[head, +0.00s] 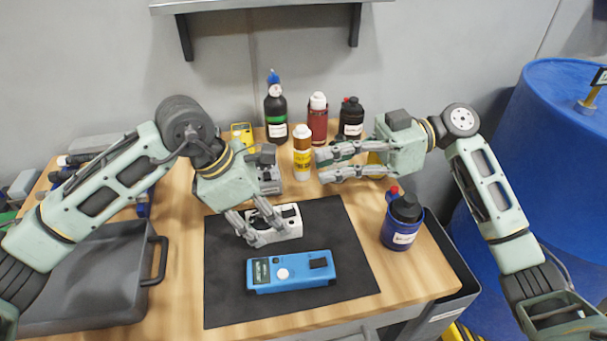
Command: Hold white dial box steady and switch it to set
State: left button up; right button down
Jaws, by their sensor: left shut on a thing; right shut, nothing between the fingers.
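The white dial box (289,225) lies on the black mat (228,300), towards its back edge. My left gripper (262,232) reaches down from the left and is shut on the left part of the box. Its fingers cover that part, and I cannot make out the dial or its setting. My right gripper (319,167) is shut and empty. It points left above the back of the table, behind and to the right of the white box, in front of the bottles.
A blue device (291,271) with a white knob lies on the mat in front of the white box. Bottles stand behind, including an orange-yellow one (302,160) near my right gripper. A dark tray (85,275) is at left.

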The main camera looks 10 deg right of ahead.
pick_arm(q)
jog(key=shift+s+f, duration=0.15)
jog(key=shift+f, duration=0.25)
pick_arm(e)
jog(key=shift+d+r, duration=0.15)
jog(key=shift+d, duration=0.35)
jog(key=shift+d+r, duration=0.15)
jog(key=shift+d, duration=0.35)
pick_arm(q)
jog(key=o, duration=1.2)
jog(key=shift+c, duration=0.2)
jog(key=o, duration=0.5)
jog(key=shift+w, duration=0.25)
jog(key=shift+c, duration=0.2)
jog(key=shift+r, duration=0.15)
pick_arm(e)
jog(key=shift+w, duration=0.15)
pick_arm(q)
jog(key=shift+s, duration=0.1)
